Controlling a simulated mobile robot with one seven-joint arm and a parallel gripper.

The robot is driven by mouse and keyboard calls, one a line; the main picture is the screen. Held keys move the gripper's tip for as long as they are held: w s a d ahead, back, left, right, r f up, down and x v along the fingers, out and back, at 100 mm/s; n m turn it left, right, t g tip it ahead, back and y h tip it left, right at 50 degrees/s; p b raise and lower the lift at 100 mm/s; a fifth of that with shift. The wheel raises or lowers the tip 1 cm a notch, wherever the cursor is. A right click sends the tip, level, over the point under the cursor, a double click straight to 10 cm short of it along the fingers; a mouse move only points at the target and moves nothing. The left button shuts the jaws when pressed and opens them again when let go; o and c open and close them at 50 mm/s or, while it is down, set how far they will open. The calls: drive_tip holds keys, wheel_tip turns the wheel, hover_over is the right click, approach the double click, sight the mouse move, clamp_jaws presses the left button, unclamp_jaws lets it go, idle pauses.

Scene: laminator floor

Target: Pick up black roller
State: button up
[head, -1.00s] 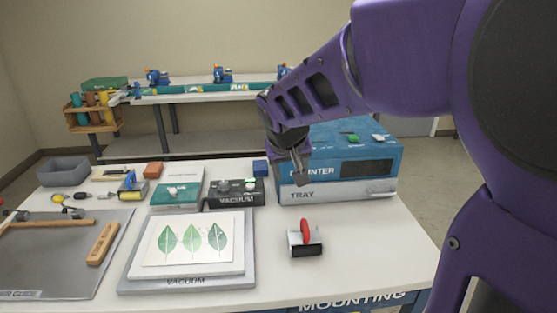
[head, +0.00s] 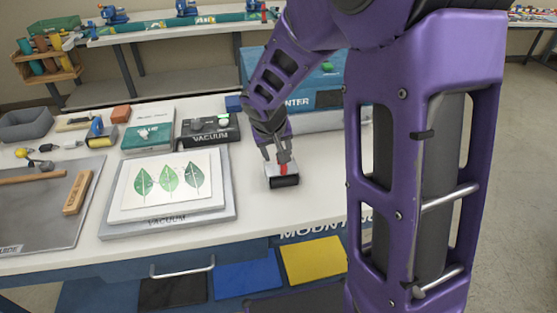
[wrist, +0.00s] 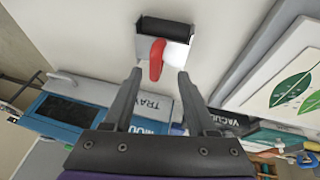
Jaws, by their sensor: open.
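The black roller (head: 284,181) lies on the white tabletop, in a pale metal frame with a red handle that points toward my gripper. In the wrist view the black roller (wrist: 168,27) is at the top, with its red handle (wrist: 157,58) reaching down toward the gap between my fingers. My gripper (head: 278,157) is just above and behind the handle in the head view, with its fingers pointing down. In the wrist view my gripper (wrist: 159,74) is open, a finger on each side of the handle's end. Whether either finger touches it, I cannot tell.
A vacuum board (head: 170,210) with a leaf print (head: 172,183) lies to the left. A black vacuum box (head: 209,128) and a blue printer (head: 310,100) with a tray stand behind. White tabletop is clear around the roller.

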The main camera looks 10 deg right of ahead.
sight(282, 168)
drive_tip(key=shift+d+x, duration=0.2)
drive_tip(key=shift+x, duration=1.15)
drive_tip(key=shift+d+x, duration=0.15)
drive_tip(key=shift+x, duration=1.2)
drive_tip(key=shift+r, duration=0.1)
clamp_jaws()
